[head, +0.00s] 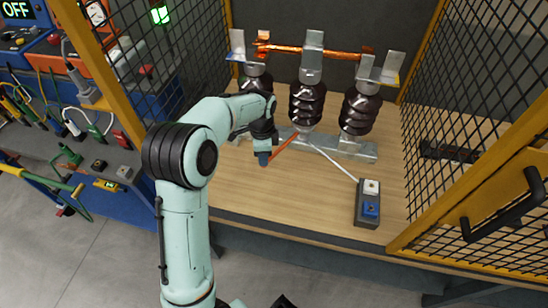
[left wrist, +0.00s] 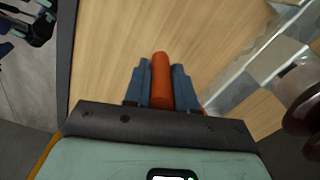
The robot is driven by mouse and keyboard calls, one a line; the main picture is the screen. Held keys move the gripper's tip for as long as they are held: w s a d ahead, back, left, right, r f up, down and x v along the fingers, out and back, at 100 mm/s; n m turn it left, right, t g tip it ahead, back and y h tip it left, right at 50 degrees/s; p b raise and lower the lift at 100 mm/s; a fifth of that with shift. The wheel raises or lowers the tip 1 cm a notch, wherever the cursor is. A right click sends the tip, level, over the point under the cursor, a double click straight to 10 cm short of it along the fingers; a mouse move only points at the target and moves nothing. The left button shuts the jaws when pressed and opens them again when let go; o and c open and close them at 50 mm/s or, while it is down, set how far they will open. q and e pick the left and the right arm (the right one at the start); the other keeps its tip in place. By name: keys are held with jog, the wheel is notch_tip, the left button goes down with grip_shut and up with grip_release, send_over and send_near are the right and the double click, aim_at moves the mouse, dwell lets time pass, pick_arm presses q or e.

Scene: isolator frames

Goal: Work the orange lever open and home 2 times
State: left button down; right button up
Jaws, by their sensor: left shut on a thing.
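The orange lever (head: 283,147) runs from the foot of the isolator's middle brown insulator down to the left, over the wooden bench top. My left gripper (head: 263,158) is shut on its lower end. In the left wrist view the lever's orange end (left wrist: 161,80) sits between the two blue fingers of my left gripper (left wrist: 160,85). The isolator has several dark brown ribbed insulators (head: 307,104) on a grey metal base rail (head: 335,148). A copper-coloured bar (head: 290,49) lies across the metal contacts at the top. My right gripper is not clearly in view.
Yellow-framed black mesh panels (head: 455,150) flank the bench. A screen reads OFF (head: 16,9) at top left.

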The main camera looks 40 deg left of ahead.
pick_arm(q)
jog(key=shift+a+r, duration=0.1)
jog(key=shift+a, duration=0.8)
jog(key=c, duration=0.9)
grip_release()
notch_tip(320, 180, up, 13)
jog(key=shift+r+p, duration=0.15)
jog(key=shift+p, duration=1)
